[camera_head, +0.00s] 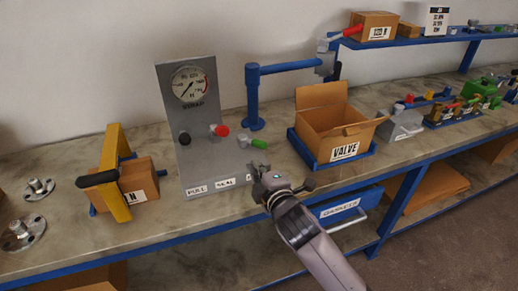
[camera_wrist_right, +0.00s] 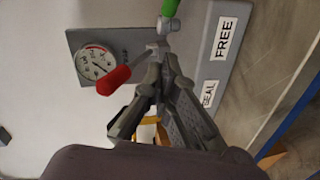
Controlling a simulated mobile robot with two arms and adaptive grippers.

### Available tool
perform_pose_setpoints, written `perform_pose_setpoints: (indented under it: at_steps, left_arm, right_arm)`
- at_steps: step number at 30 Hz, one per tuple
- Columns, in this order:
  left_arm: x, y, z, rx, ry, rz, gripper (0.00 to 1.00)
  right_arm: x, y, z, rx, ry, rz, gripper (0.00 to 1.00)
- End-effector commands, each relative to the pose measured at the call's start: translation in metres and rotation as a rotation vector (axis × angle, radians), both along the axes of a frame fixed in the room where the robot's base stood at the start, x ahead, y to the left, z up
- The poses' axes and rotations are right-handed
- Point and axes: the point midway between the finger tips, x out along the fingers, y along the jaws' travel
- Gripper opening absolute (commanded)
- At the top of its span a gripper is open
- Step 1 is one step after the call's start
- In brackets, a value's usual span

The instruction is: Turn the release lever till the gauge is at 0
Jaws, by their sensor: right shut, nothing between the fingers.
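The grey panel (camera_head: 198,161) stands on the bench with a round white gauge (camera_head: 190,84) near its top. The gauge also shows in the wrist view (camera_wrist_right: 97,62); its needle is too small to read surely. A red-handled lever (camera_head: 221,131) and a green-handled lever (camera_head: 258,144) stick out at the panel's right side. Which is the release lever is not clear. My right gripper (camera_head: 260,173) is shut and empty, in front of the panel's lower right. In the wrist view its fingertips (camera_wrist_right: 164,56) appear near the red lever's metal (camera_wrist_right: 155,50); contact cannot be told.
A black knob (camera_head: 184,139) is on the panel's left. Labels read SEAL (camera_wrist_right: 209,94) and FREE (camera_wrist_right: 224,38). A yellow clamp (camera_head: 117,175) with a box stands left. A blue post (camera_head: 252,97) and an open VALVE carton (camera_head: 332,123) stand right.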

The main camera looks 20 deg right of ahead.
Motion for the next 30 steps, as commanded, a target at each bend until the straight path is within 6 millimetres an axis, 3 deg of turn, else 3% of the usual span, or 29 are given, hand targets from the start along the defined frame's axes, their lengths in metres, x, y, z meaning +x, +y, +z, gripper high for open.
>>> perform_pose_setpoints:
  at_steps: [10, 12, 19, 30]
  left_arm:
    - [0.002, 0.002, 0.009, 0.002, -0.003, 0.000, 0.31]
    - [0.001, 0.002, 0.012, 0.002, -0.003, 0.000, 0.31]
    - [0.001, 0.002, 0.015, 0.002, -0.001, 0.001, 0.31]
    - [-0.001, 0.000, 0.015, 0.000, 0.001, 0.002, 0.31]
  right_arm:
    - [0.074, 0.003, -0.012, -0.001, -0.001, -0.001, 0.00]
    - [0.081, -0.008, -0.016, -0.006, 0.002, -0.004, 0.00]
    - [0.096, -0.022, -0.022, -0.004, 0.000, 0.000, 0.00]
    - [0.098, -0.025, -0.024, -0.004, 0.000, 0.000, 0.00]
